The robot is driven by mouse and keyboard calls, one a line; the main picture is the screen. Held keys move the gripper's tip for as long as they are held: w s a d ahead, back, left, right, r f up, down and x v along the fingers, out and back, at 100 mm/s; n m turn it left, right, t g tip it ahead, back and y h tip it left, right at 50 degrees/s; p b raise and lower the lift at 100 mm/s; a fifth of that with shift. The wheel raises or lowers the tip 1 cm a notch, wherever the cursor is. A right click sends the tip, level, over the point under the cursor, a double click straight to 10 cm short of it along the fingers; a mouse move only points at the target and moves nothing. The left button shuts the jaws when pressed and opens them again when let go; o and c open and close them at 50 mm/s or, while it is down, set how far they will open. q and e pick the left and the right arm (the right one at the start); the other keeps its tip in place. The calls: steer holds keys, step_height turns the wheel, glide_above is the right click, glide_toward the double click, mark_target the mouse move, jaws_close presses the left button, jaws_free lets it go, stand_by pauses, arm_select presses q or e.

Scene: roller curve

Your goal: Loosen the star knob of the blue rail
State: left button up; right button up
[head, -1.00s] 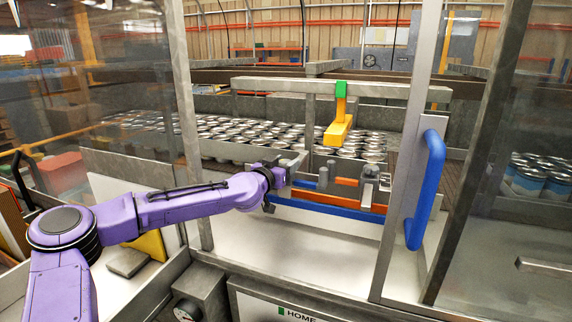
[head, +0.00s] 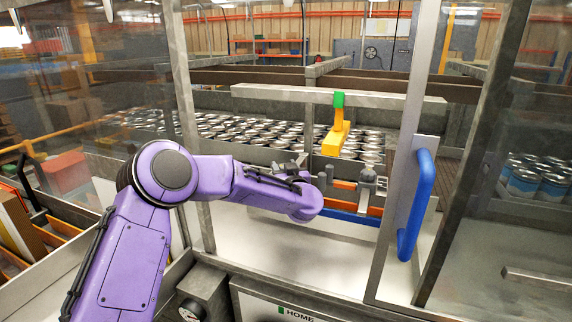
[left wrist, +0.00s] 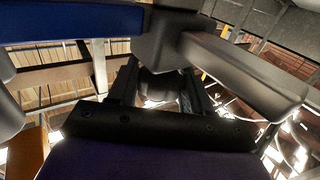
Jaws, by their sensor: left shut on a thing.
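The blue rail (head: 352,218) runs low across the opening in the head view, its left part hidden behind my left arm. It also shows at the upper left of the left wrist view (left wrist: 75,18). My left gripper (left wrist: 160,92) shows its two dark fingers in the left wrist view, seen from below. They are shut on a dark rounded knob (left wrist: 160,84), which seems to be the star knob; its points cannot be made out. In the head view my arm hides the knob and the fingers. My right gripper is not in view.
An orange rail (head: 376,211) and grey clamp blocks (head: 367,180) sit close above the blue rail. A yellow part (head: 335,140) hangs above. The door with a blue handle (head: 415,205) stands right.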

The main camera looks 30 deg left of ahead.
arm_select(q)
steer(key=shift+n+g+y+p, duration=0.35)
steer(key=shift+n+g+y, duration=0.5)
steer(key=shift+g, duration=0.25)
steer(key=shift+f, duration=0.15)
steer(key=o, duration=1)
steer(key=shift+w, duration=0.1)
steer(key=shift+d, duration=0.2)
steer(key=b+v, duration=0.4)
steer(key=v, duration=0.6)
steer(key=shift+d, duration=0.1)
